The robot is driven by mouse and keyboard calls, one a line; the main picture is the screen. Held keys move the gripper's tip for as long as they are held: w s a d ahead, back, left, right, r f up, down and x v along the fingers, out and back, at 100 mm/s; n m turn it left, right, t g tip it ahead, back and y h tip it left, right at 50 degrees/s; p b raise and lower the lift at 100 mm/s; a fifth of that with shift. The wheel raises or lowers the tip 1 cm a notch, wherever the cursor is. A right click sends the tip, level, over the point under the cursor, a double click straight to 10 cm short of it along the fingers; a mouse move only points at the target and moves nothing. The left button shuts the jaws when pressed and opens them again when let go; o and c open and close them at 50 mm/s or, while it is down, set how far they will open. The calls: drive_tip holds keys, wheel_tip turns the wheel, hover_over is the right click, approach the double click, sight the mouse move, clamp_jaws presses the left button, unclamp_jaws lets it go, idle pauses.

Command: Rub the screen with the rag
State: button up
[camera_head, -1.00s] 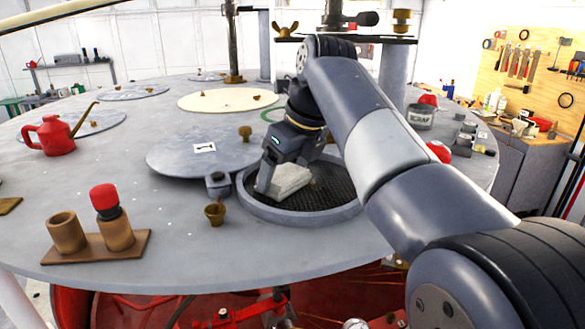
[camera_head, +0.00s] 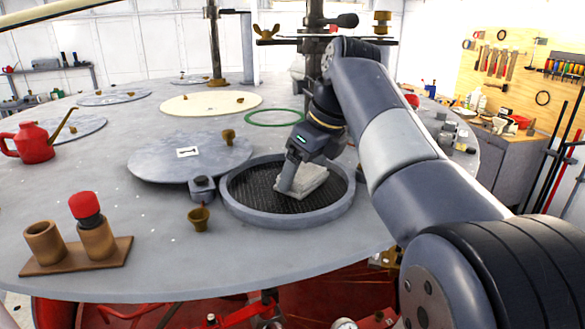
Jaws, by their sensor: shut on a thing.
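The screen (camera_head: 250,190) is a dark mesh set inside a round grey raised rim on the deck. The rag (camera_head: 312,181) is a whitish folded cloth over the right middle of the screen. It looks to be against the mesh, though exact contact is hard to tell. My gripper (camera_head: 290,184) points down over the screen and is shut on the rag. The rag and gripper hide part of the mesh, and my arm passes in front of the right side.
A round grey lid (camera_head: 188,158) lies left of the screen, with a small brass cup (camera_head: 198,218) near the rim. A wooden holder (camera_head: 75,256) with brown cups, one red-topped, stands front left. A red oil can (camera_head: 30,145) stands far left. A green ring (camera_head: 274,117) lies behind.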

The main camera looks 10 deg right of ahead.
drive_tip(key=shift+d, duration=0.6)
drive_tip(key=shift+r, duration=2.95)
drive_tip(key=shift+r, duration=1.45)
